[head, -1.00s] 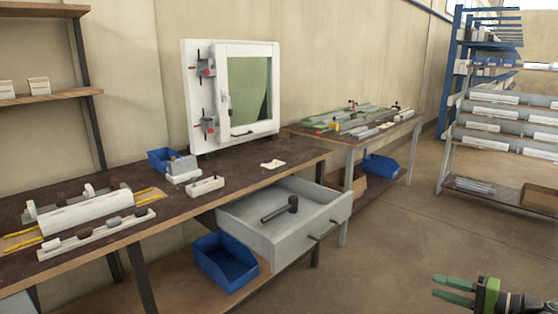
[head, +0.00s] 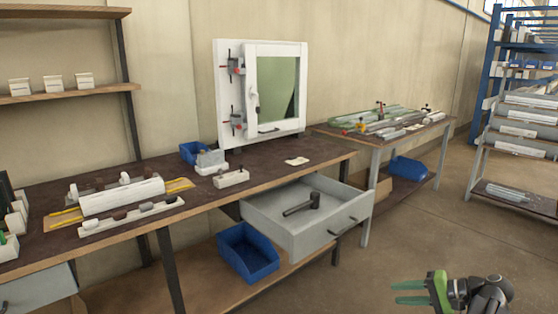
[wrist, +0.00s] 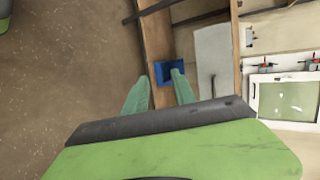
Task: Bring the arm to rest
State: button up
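My gripper (head: 408,293) is at the bottom right of the head view, over the open floor and well apart from the bench. Its two green fingers point left and stand apart, with nothing seen between them. In the wrist view the fingers of my gripper (wrist: 160,90) are also spread, with the far-off blue bin showing beyond them. My arm shows only in part at the lower right of the head view.
The bench (head: 190,208) has an open grey drawer (head: 275,222) holding a dark hammer. A blue bin (head: 248,254) sits on the shelf below. A white framed window (head: 228,135) stands on the bench. A second table (head: 350,137) and racks stand at right. The floor (head: 420,215) near my gripper is clear.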

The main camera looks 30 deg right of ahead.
jog(key=w+a+f+n+g, duration=0.3)
jog(key=w+a+f+g, duration=0.25)
jog(key=w+a, duration=0.65)
jog(key=w+a+f+n+g+h, duration=0.2)
jog(key=w+a+n, duration=0.1)
jog(key=a, duration=0.8)
jog(key=w+a+f+n+g+h, duration=0.1)
jog(key=w+a+f+n+h, duration=0.2)
jog(key=a, duration=0.8)
jog(key=w+a+f+n+g+h, duration=0.15)
jog(key=a+n, duration=0.25)
jog(key=a, duration=0.8)
notch_tip(320, 180, up, 24)
jog(key=p, duration=2.5)
jog(key=shift+r+g, duration=0.15)
jog(key=shift+g, duration=0.15)
jog(key=shift+d, duration=0.15)
